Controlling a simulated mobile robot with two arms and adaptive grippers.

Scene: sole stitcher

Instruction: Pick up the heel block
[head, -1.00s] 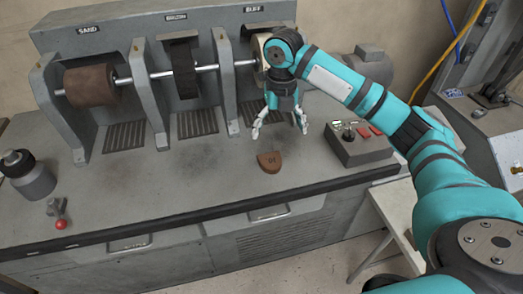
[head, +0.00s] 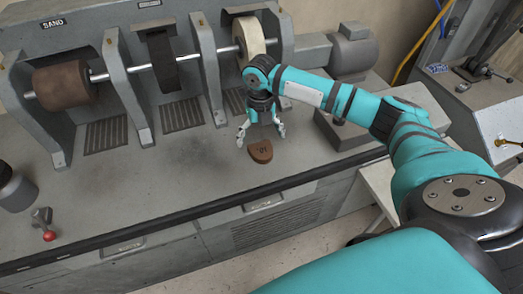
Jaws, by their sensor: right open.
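The heel block (head: 260,151) is a small brown D-shaped piece with dark marks on its top. It lies flat on the grey bench top, near the front edge, right of centre. My right gripper (head: 262,136) points down just above and behind the block. Its pale fingers are spread open, with nothing between them that I can see gripped. I cannot tell the exact height of the fingertips over the bench. My left gripper is not in view.
The sanding machine's brown drum (head: 62,84), black brush (head: 161,60) and pale buffing wheel (head: 249,37) stand behind, between grey uprights. A control box (head: 345,132) sits right of the block. A red-knobbed lever (head: 44,226) and dark bottle (head: 14,188) are at left. Bench left of the block is clear.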

